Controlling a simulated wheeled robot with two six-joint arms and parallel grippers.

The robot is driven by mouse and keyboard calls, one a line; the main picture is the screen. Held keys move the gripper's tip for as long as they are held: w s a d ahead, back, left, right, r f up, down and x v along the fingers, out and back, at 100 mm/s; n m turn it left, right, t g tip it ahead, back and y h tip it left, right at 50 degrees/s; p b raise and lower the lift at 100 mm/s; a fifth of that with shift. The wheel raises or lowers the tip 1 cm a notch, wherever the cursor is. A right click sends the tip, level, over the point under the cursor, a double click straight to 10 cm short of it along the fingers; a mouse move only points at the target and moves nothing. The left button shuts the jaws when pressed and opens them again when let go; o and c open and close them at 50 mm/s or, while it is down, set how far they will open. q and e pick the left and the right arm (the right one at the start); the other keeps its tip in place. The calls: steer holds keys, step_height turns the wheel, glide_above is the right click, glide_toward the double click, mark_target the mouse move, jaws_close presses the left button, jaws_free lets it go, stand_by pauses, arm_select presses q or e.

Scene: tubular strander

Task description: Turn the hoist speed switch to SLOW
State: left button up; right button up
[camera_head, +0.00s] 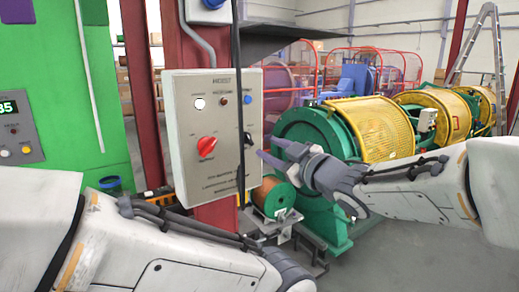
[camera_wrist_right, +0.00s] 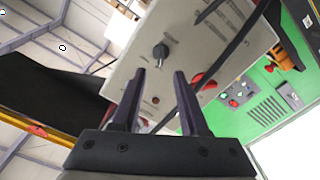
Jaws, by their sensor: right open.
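The hoist control box (camera_head: 212,125) is a pale grey panel on a red column, tilted in the picture. A black rotary switch (camera_head: 248,138) is at its right side, and a red rotary knob (camera_head: 207,146) sits left of it. In the right wrist view the black switch (camera_wrist_right: 160,51) lies just beyond and between the fingertips, apart from them. Which label it points to cannot be read. My right gripper (camera_head: 267,147) is open and empty, its fingers pointing at the panel's right part; its fingers also show in the right wrist view (camera_wrist_right: 160,72). My left gripper is out of view.
A black cable (camera_head: 237,60) hangs down across the panel near the switch. White, dark and blue round fittings line the panel's top. A green drum machine with yellow guards (camera_head: 362,122) stands behind my right arm. A green cabinet (camera_head: 85,70) stands at left.

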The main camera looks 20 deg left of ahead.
steer(key=v, duration=0.2)
steer(key=shift+s+d, duration=0.25)
steer(key=shift+d, duration=0.05)
steer(key=s+d+f+m+g+h, duration=0.1)
steer(key=s+d+f+m+h, duration=0.3)
steer(key=f, duration=0.4)
steer(key=s+d+f+m+g+h, duration=0.1)
steer(key=s+d+f+m+h, duration=0.2)
steer(key=d+f+h, duration=0.3)
steer(key=s+d+f+g+h, duration=0.1)
steer(key=s+d+f+g, duration=0.1)
steer(key=s, duration=0.5)
steer(key=s+d+f+m+g+h, duration=0.1)
steer(key=s+d+f+g, duration=0.2)
steer(key=s+f, duration=0.3)
steer(key=s+d+f+m+g+h, duration=0.1)
steer(key=s+d+f+g, duration=0.2)
steer(key=s, duration=0.6)
steer(key=shift+s+d+f+g, duration=0.15)
steer(key=shift+s+f+g, duration=0.05)
steer(key=shift+f+g, duration=0.4)
